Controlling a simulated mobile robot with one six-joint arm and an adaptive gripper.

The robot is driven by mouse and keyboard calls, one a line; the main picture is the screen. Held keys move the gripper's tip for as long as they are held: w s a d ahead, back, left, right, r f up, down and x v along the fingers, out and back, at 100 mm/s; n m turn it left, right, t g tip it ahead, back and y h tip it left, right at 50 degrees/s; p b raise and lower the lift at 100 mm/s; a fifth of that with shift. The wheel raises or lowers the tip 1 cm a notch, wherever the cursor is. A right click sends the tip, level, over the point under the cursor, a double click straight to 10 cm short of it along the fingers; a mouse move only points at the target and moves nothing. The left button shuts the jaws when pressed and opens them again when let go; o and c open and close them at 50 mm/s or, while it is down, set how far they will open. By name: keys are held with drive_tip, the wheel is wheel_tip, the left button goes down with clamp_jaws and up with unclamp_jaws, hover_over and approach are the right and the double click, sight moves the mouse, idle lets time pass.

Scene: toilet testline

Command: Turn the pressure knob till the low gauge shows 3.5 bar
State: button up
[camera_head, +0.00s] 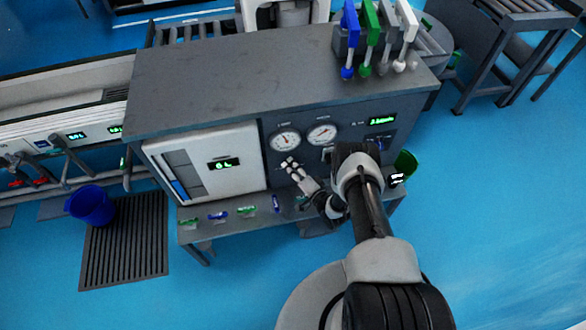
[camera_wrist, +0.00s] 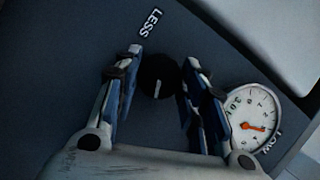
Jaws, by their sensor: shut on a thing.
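The black pressure knob (camera_wrist: 157,76) with a pale pointer mark sits between the two fingers of my gripper (camera_wrist: 158,82) in the wrist view. My gripper is shut on the knob. The word LESS is printed on the dark panel beside it. The white low gauge (camera_wrist: 252,118), with a red needle, is at the right of the wrist view; its exact reading is too small to tell. In the head view my gripper (camera_head: 289,165) reaches the panel just below the low gauge (camera_head: 285,140), the left of two round dials. The knob is hidden there.
A second gauge (camera_head: 322,134) is to the right. A white door panel (camera_head: 206,163) with a green display stands left. Several small coloured tags lie on the ledge (camera_head: 230,228) below. Coloured levers (camera_head: 370,35) stand on the grey top. A blue bucket (camera_head: 91,205) is at left.

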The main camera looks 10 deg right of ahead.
drive_tip(key=shift+m+t+y, duration=0.3)
drive_tip(key=shift+m, duration=0.6)
drive_tip(key=shift+f, duration=0.1)
drive_tip(key=o, duration=1.1)
drive_tip(key=v, duration=1.2)
